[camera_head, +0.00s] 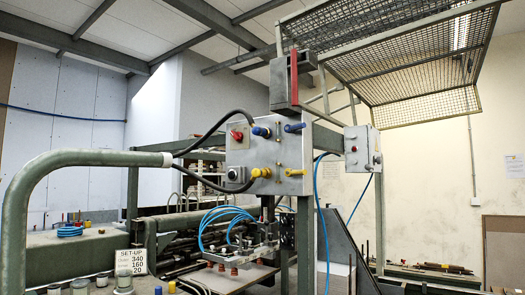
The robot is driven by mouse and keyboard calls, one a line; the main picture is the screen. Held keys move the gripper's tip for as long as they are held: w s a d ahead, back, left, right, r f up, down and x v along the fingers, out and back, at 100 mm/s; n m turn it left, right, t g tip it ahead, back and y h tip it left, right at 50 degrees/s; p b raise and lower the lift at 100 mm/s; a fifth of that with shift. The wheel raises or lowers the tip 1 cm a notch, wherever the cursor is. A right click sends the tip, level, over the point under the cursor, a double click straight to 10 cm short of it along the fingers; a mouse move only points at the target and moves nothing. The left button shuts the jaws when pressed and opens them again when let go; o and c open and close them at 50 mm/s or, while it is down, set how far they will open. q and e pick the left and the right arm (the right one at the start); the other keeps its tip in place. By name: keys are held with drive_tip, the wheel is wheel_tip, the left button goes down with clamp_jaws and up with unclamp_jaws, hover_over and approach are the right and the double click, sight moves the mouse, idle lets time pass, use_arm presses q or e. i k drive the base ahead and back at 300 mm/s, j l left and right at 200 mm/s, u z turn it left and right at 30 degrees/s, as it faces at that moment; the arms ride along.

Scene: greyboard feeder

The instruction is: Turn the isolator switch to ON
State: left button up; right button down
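A dark grey box (280,84) is mounted on top of the machine's control panel, a little right of the picture's middle. A long red lever (294,76) stands upright on it, and this looks like the isolator switch. I cannot read any ON or OFF marking on it. The pale metal control box (288,157) below carries a red knob (237,135), blue knobs (262,132), yellow knobs (261,173) and a round black dial (234,174). Neither of my grippers shows in this view.
A thick green curved pipe (60,161) crosses the left foreground. A smaller box (362,149) stands right of the control box. A wire mesh guard (411,66) hangs above right. Blue hoses (318,205) and a set-up sign (131,262) are lower down.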

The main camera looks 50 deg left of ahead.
sight(238, 136)
drive_tip(key=u, duration=1.85)
